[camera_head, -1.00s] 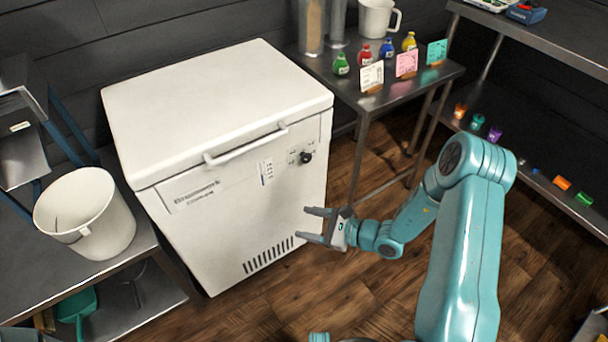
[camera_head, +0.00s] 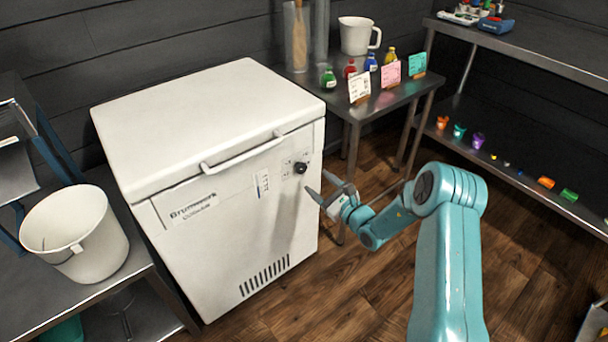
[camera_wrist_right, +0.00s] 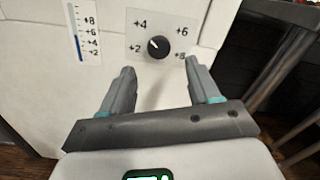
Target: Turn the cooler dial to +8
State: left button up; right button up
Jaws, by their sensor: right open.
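The white chest cooler (camera_head: 215,120) stands left of centre in the head view, lid shut. Its black round dial (camera_head: 300,168) is at the upper right of the front face. In the right wrist view the dial (camera_wrist_right: 159,47) sits on a plate marked +2, +4, +6 and +8. A small pale mark on the knob lies toward its upper left; its exact setting is hard to read. My right gripper (camera_head: 319,184) is open and empty, just in front of and below the dial. In the wrist view its fingers (camera_wrist_right: 160,68) point toward the dial, apart from it. My left gripper is not in view.
A blue scale strip (camera_wrist_right: 83,32) is left of the dial. A white bucket (camera_head: 78,232) stands on a metal table at left. A side table (camera_head: 385,98) with bottles and cards is behind my right gripper. Open floor lies right of the cooler.

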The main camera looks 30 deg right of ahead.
aim_at(303, 170)
jog(key=w, duration=0.5)
jog(key=w+b, duration=0.1)
jog(key=w, duration=0.1)
jog(key=shift+w+a, duration=0.25)
jog(key=shift+a, duration=0.1)
jog(key=c, duration=1)
